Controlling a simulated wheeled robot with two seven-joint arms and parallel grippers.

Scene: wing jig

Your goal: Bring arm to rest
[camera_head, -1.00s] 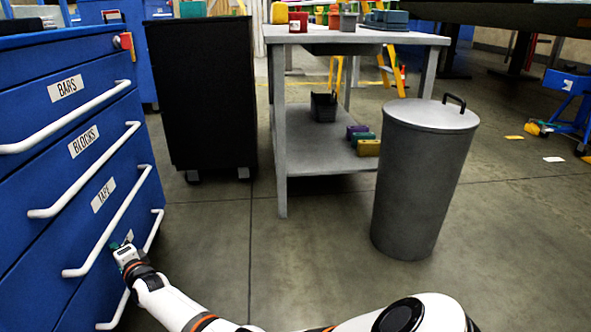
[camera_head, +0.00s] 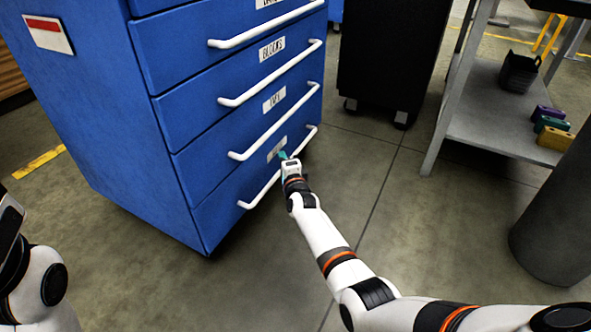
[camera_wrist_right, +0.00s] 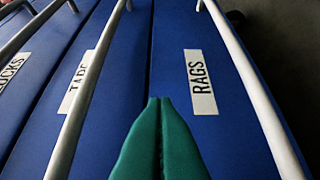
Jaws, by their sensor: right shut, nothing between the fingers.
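My right gripper (camera_head: 284,156) is at the front of the blue drawer cabinet (camera_head: 100,110), by the label of the lowest drawer. In the right wrist view its green fingers (camera_wrist_right: 160,112) are pressed together with nothing between them. They lie in front of the blue face between the TAPE label (camera_wrist_right: 80,82) and the RAGS label (camera_wrist_right: 200,82). The fingers are apart from the white handles on either side; whether they touch the drawer face, I cannot tell. Part of my left arm (camera_head: 40,280) shows at the left edge; its fingers are out of view.
All visible drawers look closed, and their white handles (camera_head: 285,122) stick out. A black cabinet (camera_head: 388,60) stands behind. A grey workbench (camera_head: 490,120) with a black bin (camera_head: 518,72) and a dark grey trash can (camera_head: 560,220) are at right. The floor between is clear.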

